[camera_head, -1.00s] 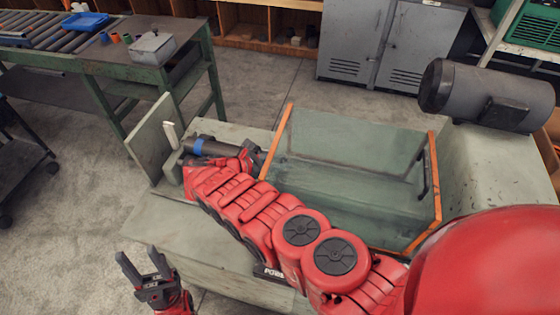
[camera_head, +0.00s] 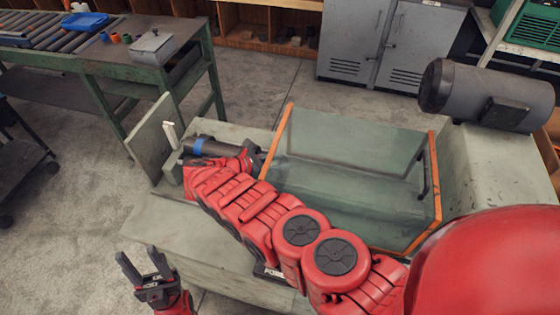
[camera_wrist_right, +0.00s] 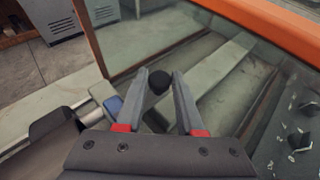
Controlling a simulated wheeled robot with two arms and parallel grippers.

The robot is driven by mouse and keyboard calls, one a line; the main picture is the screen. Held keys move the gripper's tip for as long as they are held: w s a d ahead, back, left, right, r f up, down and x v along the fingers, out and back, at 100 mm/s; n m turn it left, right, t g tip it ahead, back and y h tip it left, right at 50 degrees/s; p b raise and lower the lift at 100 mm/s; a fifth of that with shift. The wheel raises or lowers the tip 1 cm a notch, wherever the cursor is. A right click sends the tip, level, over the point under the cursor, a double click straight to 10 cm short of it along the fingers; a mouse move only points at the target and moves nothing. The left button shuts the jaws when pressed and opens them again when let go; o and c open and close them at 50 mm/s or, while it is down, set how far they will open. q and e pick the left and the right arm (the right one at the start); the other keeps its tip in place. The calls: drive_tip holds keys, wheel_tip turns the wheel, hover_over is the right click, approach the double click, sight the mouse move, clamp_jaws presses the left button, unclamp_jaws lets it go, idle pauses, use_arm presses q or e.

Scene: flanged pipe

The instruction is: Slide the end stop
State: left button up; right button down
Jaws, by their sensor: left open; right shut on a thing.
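A dark pipe with a blue band (camera_head: 201,146) lies on the pale bench, left of a glass-sided guard. A small white upright piece (camera_head: 170,134) stands at its left end, near a tall grey plate. I cannot tell which part is the end stop. My right gripper (camera_wrist_right: 164,80) is shut on a round black knob (camera_wrist_right: 159,81) in the right wrist view, beside a blue part (camera_wrist_right: 113,105). In the head view, my right arm largely hides that gripper and the knob. My left gripper (camera_head: 137,257) is open and empty, low at the left, in front of the bench.
The orange-edged glass guard (camera_head: 437,190) stands just right of my right gripper. A grey motor (camera_head: 490,95) sits at the far right. The tall grey plate (camera_head: 152,139) rises at the bench's left end.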

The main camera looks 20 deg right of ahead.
drive_tip(key=a+b, duration=0.1)
drive_tip(key=b, duration=0.2)
drive_tip(key=w+b, duration=0.1)
drive_tip(key=b, duration=0.3)
drive_tip(key=a+f+b, duration=0.1)
drive_tip(key=b, duration=0.3)
drive_tip(key=shift+w+a+f, duration=0.1)
drive_tip(key=shift+w+a, duration=0.15)
drive_tip(key=shift+a, duration=0.05)
drive_tip(key=shift+r+b, duration=0.4)
drive_tip(key=shift+b, duration=0.1)
drive_tip(key=shift+r, duration=0.1)
drive_tip(key=c, duration=0.5)
unclamp_jaws()
drive_tip(key=shift+w+r, duration=0.1)
drive_tip(key=shift+c, duration=0.2)
